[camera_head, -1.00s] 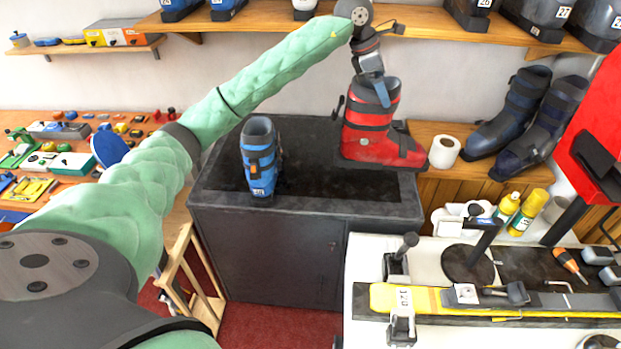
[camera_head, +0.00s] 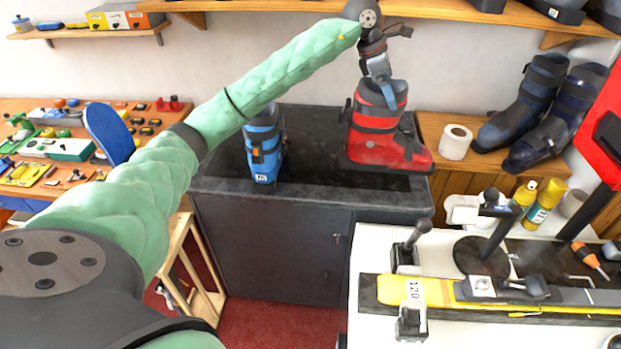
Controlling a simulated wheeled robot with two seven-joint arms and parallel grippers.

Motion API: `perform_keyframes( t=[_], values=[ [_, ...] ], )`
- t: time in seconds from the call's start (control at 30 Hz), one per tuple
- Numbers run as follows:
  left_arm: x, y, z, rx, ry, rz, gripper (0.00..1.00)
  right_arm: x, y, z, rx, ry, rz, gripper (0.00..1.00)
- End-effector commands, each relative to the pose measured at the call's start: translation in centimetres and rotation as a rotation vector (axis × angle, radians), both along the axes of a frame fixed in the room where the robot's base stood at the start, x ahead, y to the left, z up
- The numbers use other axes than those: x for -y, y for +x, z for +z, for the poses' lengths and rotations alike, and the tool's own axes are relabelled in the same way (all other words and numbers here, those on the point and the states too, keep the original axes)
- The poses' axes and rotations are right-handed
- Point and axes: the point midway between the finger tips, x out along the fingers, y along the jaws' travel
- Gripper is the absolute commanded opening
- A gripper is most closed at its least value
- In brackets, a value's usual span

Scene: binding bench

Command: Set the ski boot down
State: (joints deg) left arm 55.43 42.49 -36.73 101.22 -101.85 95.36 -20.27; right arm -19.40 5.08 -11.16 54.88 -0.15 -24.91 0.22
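A red and black ski boot (camera_head: 383,143) is upright at the right part of the dark bench top (camera_head: 318,193), near its right edge. My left gripper (camera_head: 380,80) is at the top of its cuff and appears shut on it. The fingertips are small and partly hidden by the cuff. I cannot tell for sure whether the sole touches the bench. A blue ski boot (camera_head: 264,150) stands on the bench to the left, partly behind my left arm. My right gripper is not in view.
A paper roll (camera_head: 455,142) and dark boots (camera_head: 540,110) stand on a wooden ledge to the right. A white workbench (camera_head: 385,330) with a yellow ski (camera_head: 415,291) is in front right. The bench top between the two boots is clear.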

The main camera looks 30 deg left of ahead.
Motion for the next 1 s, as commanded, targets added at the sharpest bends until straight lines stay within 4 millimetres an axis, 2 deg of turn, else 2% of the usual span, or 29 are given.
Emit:
perform_keyframes(
  t=[0.03,0.2,0.43,1.0],
  values=[
    [0.0,0.0,-1.0,0.003,-0.001,0.0,0.55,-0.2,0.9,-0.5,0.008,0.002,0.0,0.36],
    [0.0,0.0,-2.0,0.003,-0.002,0.0,0.55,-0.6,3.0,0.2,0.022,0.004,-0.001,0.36],
    [-1.0,0.1,-2.9,0.002,-0.001,0.003,0.55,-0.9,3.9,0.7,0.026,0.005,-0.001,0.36],
    [-9.5,1.3,-8.1,0.002,-0.001,0.003,0.55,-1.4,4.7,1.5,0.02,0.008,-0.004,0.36]
  ],
)
